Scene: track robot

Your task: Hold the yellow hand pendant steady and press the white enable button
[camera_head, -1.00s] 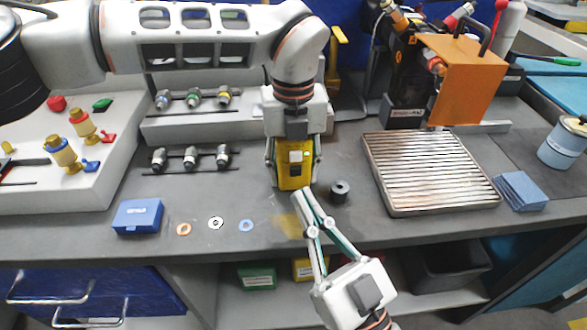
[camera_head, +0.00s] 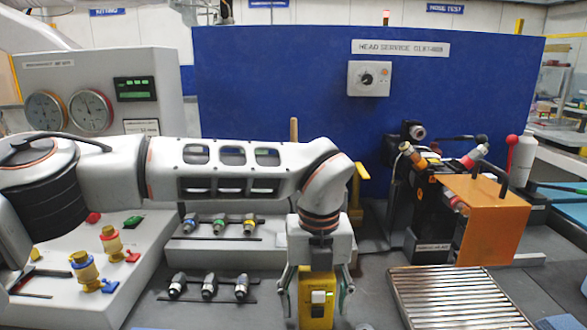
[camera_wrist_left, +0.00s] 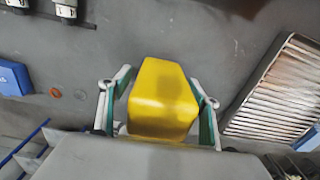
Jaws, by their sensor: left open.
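The yellow hand pendant (camera_head: 305,312) stands upright below my left wrist at the bottom of the head view. Its white enable button (camera_head: 319,297) faces the camera. My left gripper (camera_head: 316,292) is open, with one finger on each side of the pendant. In the left wrist view, the pendant's plain yellow top (camera_wrist_left: 162,90) shows between the fingers of the left gripper (camera_wrist_left: 160,100); I cannot tell whether they touch it. The pendant's foot is cut off in the head view. My right gripper is in neither view.
A ribbed metal tray (camera_head: 462,300) and a black machine with an orange plate (camera_head: 485,215) stand to the right. Racks of several fittings (camera_head: 220,222) and a sloped panel with valves (camera_head: 85,262) are to the left. A blue wall (camera_head: 300,85) closes the back.

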